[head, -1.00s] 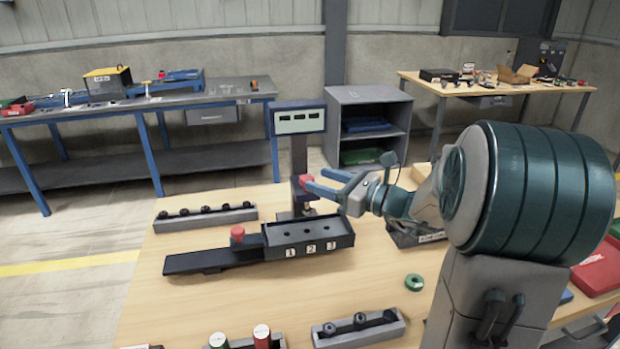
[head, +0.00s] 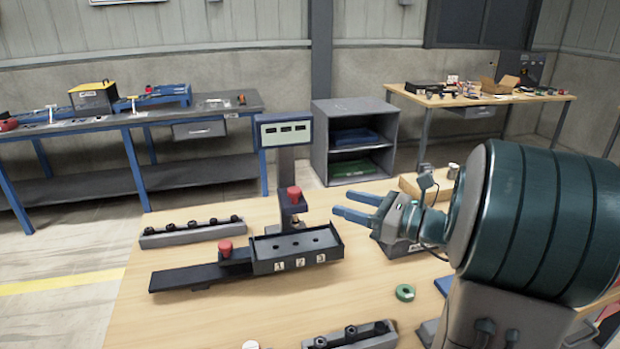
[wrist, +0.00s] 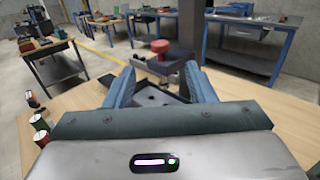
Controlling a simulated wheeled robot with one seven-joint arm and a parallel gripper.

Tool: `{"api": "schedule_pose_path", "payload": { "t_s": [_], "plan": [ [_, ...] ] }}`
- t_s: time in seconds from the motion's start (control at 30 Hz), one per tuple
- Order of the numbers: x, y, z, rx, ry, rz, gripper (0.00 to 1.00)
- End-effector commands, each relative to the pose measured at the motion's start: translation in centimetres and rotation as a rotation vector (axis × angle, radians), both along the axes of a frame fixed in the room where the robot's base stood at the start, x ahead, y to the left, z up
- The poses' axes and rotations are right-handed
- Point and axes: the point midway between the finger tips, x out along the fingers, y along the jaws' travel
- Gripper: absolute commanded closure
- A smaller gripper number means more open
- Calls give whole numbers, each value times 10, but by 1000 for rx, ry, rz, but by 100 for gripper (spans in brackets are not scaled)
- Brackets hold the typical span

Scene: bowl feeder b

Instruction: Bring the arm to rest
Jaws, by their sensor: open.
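My gripper (head: 354,207) is open and empty, held above the wooden table to the right of the press-like stand (head: 291,165). Its blue fingers point left in the head view. In the wrist view the two fingers (wrist: 161,88) are spread apart, with the stand's red knob (wrist: 160,46) showing beyond and between them. The red knob on the stand also shows in the head view (head: 294,194), apart from the fingertips. My arm reaches in from the right.
A black fixture (head: 297,250) numbered 1, 2, 3 stands on the table (head: 200,330), with a second red knob (head: 225,247) at its left. A grey rack (head: 193,232) lies behind. A green ring (head: 405,292) lies at front right. A grey shelf (head: 354,140) stands beyond.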

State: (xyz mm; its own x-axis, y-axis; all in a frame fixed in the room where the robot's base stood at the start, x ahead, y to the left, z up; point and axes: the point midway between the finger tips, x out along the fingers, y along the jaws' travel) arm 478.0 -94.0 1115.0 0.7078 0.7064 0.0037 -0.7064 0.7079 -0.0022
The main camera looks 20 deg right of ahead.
Motion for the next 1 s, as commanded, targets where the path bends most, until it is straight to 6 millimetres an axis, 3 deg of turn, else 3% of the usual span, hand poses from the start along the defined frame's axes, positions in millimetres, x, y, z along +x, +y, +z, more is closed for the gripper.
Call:
{"api": "schedule_pose_path", "payload": {
  "t_s": [0.13, 0.27, 0.4, 0.53, 0.67, 0.8, 1.0],
  "plan": [
    [-3, 12, -3, -42, 5, 31, 50],
    [-20, 52, -15, -213, 14, 157, 50],
    [-59, 104, -42, -523, -8, 385, 50],
    [-100, 130, -67, -831, -80, 614, 50],
    [-137, 137, -87, -1133, -197, 844, 50],
    [-166, 128, -99, -1450, -373, 1094, 50],
    [-182, 107, -101, -1818, -644, 1388, 50]
  ]
}}
